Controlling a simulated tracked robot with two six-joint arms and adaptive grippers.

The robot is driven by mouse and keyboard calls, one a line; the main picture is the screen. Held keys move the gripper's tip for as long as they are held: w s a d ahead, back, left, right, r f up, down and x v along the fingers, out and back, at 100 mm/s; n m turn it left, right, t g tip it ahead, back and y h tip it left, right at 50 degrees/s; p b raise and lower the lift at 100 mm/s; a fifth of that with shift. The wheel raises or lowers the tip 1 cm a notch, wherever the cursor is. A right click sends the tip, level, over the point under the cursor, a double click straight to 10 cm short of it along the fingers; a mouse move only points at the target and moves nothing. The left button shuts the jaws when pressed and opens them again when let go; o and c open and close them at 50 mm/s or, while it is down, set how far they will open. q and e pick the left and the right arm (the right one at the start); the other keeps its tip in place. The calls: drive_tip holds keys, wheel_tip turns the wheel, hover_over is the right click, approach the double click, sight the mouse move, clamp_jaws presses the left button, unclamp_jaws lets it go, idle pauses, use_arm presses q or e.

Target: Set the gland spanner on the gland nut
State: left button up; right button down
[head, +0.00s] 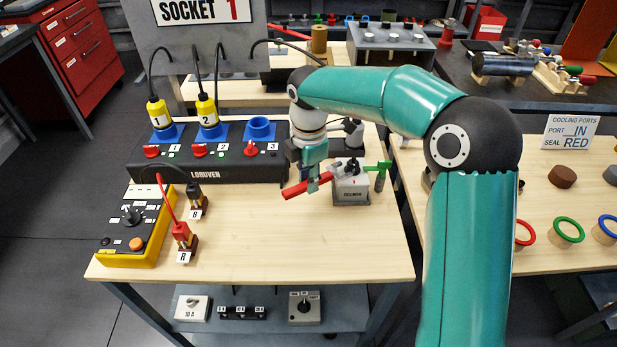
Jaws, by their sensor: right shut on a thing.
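My right gripper (312,179) comes down over the middle table and is shut on a red bar-shaped tool (296,190), which looks like the gland spanner. The tool lies slanted, its left end free and its right end close to the left side of a small grey motor box (351,190). I cannot tell whether the tool touches the box or sits around a nut. The gland nut cannot be made out; the gripper and tool cover that side of the box. A green T-shaped piece (380,172) stands at the box's right side. My left gripper is not in view.
A dark socket block (215,168) with two yellow plugs stands left of the gripper. A yellow-edged test box (138,232) and red and black plugs (182,240) are at the front left. The table front (300,255) is clear. Another table with coloured rings (566,230) is at right.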

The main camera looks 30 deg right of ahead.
drive_tip(key=shift+d+p, duration=0.45)
drive_tip(key=shift+d, duration=1.05)
idle(0.6)
